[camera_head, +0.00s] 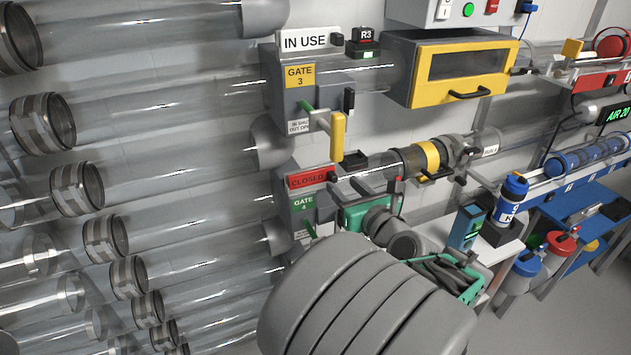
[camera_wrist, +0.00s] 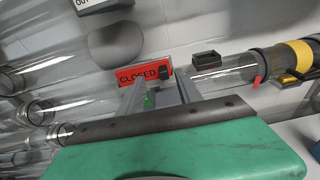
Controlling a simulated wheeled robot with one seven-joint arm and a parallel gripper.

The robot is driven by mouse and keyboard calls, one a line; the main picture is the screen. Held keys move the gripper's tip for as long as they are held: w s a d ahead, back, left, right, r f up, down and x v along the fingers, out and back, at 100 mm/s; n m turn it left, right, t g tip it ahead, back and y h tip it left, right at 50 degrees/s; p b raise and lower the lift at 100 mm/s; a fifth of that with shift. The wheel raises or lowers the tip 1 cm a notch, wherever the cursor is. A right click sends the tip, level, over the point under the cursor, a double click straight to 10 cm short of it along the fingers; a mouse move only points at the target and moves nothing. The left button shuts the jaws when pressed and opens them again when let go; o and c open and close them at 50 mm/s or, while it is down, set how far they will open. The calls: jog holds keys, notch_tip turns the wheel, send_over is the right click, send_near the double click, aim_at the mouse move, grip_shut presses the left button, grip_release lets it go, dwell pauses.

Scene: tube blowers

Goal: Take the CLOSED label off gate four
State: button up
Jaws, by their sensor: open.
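The red CLOSED label (camera_head: 307,181) sits at the top of gate four's grey housing, above the green GATE 4 plate (camera_head: 303,204). In the wrist view the label (camera_wrist: 138,76) lies just beyond my fingers, with a small black knob (camera_wrist: 165,72) at its right end. My gripper (camera_wrist: 161,90) is open, its two grey fingers spread toward the label's right end and knob, with nothing held between them. In the head view my gripper (camera_head: 346,190) is right of the label; its fingertips are small and partly hidden. I cannot tell whether they touch the knob.
Gate three (camera_head: 300,76) stands above, with a white IN USE label (camera_head: 305,40) and a yellow handle (camera_head: 337,136) hanging down. A small black tray (camera_head: 355,160) sits on the tube right of the label. Clear tubes (camera_head: 180,155) fill the left.

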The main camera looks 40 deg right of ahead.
aim_at(335, 177)
jog(key=x, duration=0.6)
jog(key=shift+w+d+f, duration=0.1)
jog(key=shift+d+f, duration=0.15)
jog(key=shift+c, duration=0.3)
grip_shut()
